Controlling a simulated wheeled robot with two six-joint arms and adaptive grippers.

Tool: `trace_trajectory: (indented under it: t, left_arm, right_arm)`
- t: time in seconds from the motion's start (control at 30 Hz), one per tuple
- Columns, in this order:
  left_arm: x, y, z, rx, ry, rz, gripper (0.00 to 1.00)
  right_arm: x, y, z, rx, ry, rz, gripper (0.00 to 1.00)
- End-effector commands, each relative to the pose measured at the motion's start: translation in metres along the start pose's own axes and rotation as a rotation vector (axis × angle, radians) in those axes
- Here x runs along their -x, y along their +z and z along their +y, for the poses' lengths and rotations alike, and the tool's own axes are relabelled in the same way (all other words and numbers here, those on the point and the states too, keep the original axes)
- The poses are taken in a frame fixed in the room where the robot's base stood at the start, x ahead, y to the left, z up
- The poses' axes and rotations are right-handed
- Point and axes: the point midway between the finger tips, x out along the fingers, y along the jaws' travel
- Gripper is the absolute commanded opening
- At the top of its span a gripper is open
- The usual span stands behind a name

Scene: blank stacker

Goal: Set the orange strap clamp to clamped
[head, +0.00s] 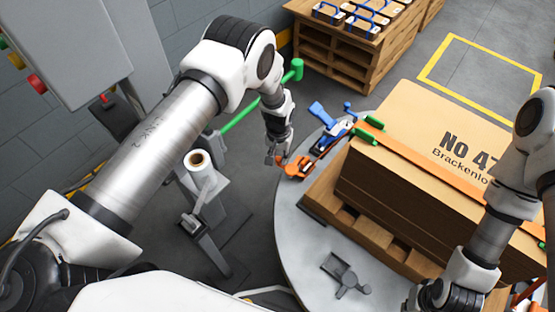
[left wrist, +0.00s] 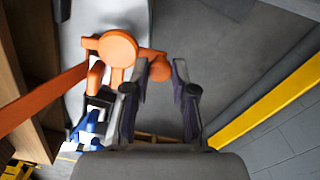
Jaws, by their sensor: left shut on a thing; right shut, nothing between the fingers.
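The orange strap clamp (head: 297,168) sits at the left edge of the round grey turntable, at the near end of the orange strap. In the left wrist view its round orange body (left wrist: 117,48) is at upper left, with a smaller orange end (left wrist: 159,69) reaching right to the fingertips. My left gripper (head: 275,160) is at the clamp's left side, shut on that end, which sits between its fingertips in the left wrist view (left wrist: 159,72). My right gripper (head: 425,297) is at the bottom right, shut and empty, partly cut off by the frame edge.
A large carton (head: 430,150) on a wooden pallet (head: 345,215) fills the turntable (head: 305,250). A blue clamp (head: 325,120) stands just behind the orange one. A dark bracket (head: 345,275) lies in front. A roll stand (head: 198,165) is to the left.

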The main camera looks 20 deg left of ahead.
Motion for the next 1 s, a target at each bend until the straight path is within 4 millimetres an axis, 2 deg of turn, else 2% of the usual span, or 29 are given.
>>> trace_trajectory:
  t: [0.3, 0.87, 0.9, 0.93, 0.97, 1.0]
  left_arm:
    - [0.0007, -0.0084, 0.002, -0.151, 0.0, 0.004, 0.0]
    - [0.0013, -0.01, 0.0026, -0.186, 0.0, 0.004, 0.0]
    - [0.0013, -0.01, 0.0026, -0.186, 0.0, 0.004, 0.36]
    - [0.0013, -0.01, 0.0026, -0.186, 0.0, 0.004, 0.46]
    - [0.0013, -0.0099, 0.0026, -0.186, 0.0, 0.003, 0.51]
    - [0.0011, -0.0097, 0.0026, -0.186, 0.0, 0.003, 0.51]
  right_arm:
    - [-0.0049, 0.0, 0.0, 0.0, 0.0, 0.0, 0.0]
    - [-0.0054, 0.0, 0.0, 0.0, 0.0, 0.0, 0.0]
    - [-0.0054, 0.0, 0.0, 0.0, 0.0, 0.0, 0.0]
    - [-0.0054, 0.0, 0.0, 0.0, 0.0, 0.0, 0.0]
    - [-0.0054, 0.0, 0.0001, 0.0, 0.0, 0.0, 0.0]
    - [-0.0054, 0.0, 0.0, 0.0, 0.0, 0.0, 0.0]
